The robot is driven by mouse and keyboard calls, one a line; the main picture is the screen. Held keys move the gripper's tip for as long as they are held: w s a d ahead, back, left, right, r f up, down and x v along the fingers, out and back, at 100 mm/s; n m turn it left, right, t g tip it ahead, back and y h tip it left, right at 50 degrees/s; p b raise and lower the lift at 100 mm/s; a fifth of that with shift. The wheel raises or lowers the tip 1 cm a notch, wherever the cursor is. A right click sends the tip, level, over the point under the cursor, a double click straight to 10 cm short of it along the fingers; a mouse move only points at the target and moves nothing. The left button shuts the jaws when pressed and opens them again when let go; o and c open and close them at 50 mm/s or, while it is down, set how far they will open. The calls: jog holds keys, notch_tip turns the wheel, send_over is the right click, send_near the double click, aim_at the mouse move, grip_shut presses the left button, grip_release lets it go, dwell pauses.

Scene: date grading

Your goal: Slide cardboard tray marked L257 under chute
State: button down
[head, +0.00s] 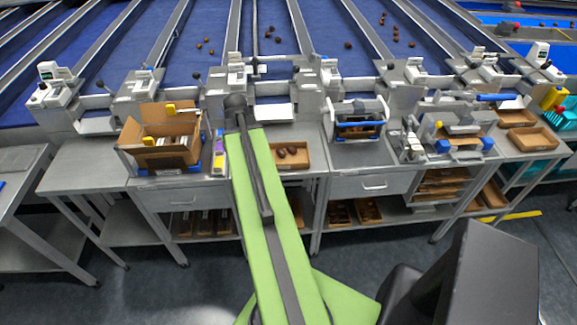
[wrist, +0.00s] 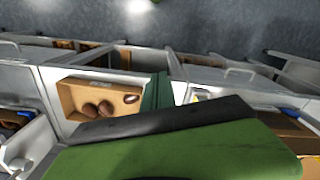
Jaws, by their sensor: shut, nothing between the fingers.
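A shallow cardboard tray (head: 303,165) with a few brown dates in it lies on the metal bench, just right of my green arm. In the wrist view this tray (wrist: 72,91) shows a small dark marking on its wall, too small to read, so I cannot confirm L257. My gripper (head: 236,103) is at the far end of my arm, beside the chute hardware (head: 274,112) at the bench's back; it is shut and holds nothing. The arm hides the tray's left side in the head view. Whether gripper and tray touch is unclear.
An open cardboard box (head: 128,132) stands on the bench to the left. A machine with a blue bar (head: 357,130) stands right of the tray. Another shallow cardboard tray (head: 533,140) is at far right. More trays (head: 368,211) lie on the lower shelf.

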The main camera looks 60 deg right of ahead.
aim_at(289, 167)
jog(key=s+d+m, duration=0.3)
jog(key=s+d, duration=0.8)
jog(key=s, duration=0.1)
jog(key=f+b, duration=1)
jog(key=b, duration=0.1)
jog(key=shift+a+f, duration=0.2)
jog(key=shift+f, duration=0.15)
jog(key=shift+w+d+r+p, duration=0.35)
jog(key=shift+w+d, duration=0.2)
jog(key=shift+d, duration=0.1)
jog(key=shift+w+d+r+p, duration=0.3)
jog(key=shift+w+d, duration=0.25)
jog(key=shift+d, duration=0.05)
jog(key=shift+w+d, duration=0.2)
jog(key=shift+w, duration=0.05)
jog(key=w+d, duration=1.2)
jog(key=shift+d, duration=0.35)
jog(key=shift+s, duration=0.1)
